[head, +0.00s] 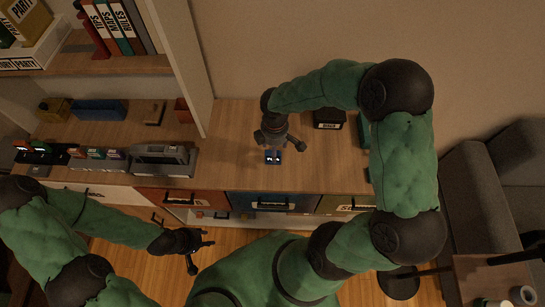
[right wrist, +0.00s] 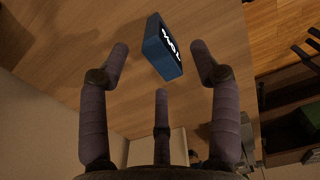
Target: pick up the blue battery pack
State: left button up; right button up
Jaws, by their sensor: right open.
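The blue battery pack (head: 273,157) is a small blue box with white lettering on the wooden cabinet top, near its front edge. In the right wrist view the pack (right wrist: 162,48) shows between and beyond the fingertips, with no visible contact. My right gripper (head: 274,142) hangs over the cabinet top just behind the pack in the head view. Its fingers (right wrist: 160,62) are spread and empty. My left gripper (head: 203,252) is low at the left, in front of the cabinet and away from the pack, with its fingers apart and nothing between them.
The cabinet top (head: 232,125) is bare around the pack. A black box (head: 328,118) stands behind to the right. Grey and dark devices (head: 163,158) line the left part. A wooden divider (head: 200,60) rises at the left. Drawers with handles (head: 270,203) are below the front edge.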

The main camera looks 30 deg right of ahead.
jog(key=f, duration=0.2)
jog(key=f+b, duration=0.1)
jog(key=f, duration=0.1)
jog(key=w+f+b, duration=0.1)
jog(key=f, duration=0.1)
jog(key=shift+r, duration=0.1)
grip_shut()
